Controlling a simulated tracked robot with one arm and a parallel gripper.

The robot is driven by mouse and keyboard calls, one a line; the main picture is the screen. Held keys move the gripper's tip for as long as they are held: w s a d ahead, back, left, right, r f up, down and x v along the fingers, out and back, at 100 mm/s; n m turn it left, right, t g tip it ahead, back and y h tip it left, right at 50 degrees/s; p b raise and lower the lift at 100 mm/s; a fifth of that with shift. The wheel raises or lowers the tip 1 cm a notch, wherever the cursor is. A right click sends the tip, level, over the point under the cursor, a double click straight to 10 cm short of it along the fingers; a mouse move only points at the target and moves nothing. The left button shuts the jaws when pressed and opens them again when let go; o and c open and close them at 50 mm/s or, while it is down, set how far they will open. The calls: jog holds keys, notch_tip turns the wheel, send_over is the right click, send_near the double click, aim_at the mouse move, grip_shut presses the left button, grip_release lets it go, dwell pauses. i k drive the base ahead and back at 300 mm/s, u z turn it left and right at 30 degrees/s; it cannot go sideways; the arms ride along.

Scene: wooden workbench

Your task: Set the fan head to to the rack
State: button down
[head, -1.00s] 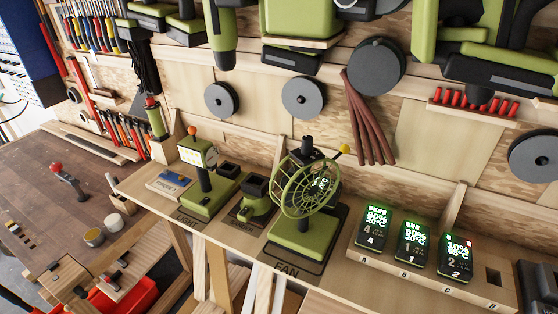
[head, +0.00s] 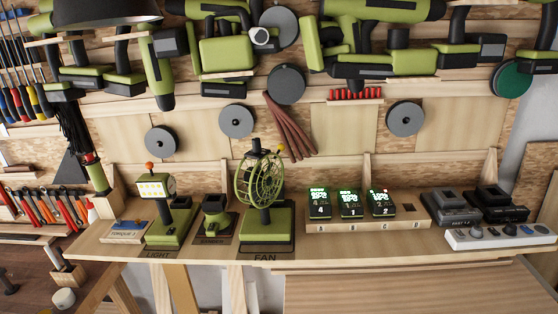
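The green fan (head: 264,200) stands upright on the shelf above the label FAN. Its round caged head (head: 262,178) is turned toward the right and a small yellow knob shows at its right edge. The battery rack (head: 408,222) is right of the fan, a wooden holder with slots lettered along its front. Three lit batteries numbered 4 (head: 319,203), 1 (head: 350,203) and 2 (head: 381,203) stand in it, and its rightmost slot looks empty. My gripper is not in view.
Left of the fan are a green sander base (head: 215,216), a work light (head: 160,196) and a torque card (head: 126,231). Two dark chargers (head: 453,208) and a white power strip (head: 500,236) stand at the right. Power tools (head: 375,62) hang above.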

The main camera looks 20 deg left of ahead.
aim_at(253, 177)
jog(key=u, duration=0.25)
jog(key=i, duration=1.35)
jog(key=u, duration=0.25)
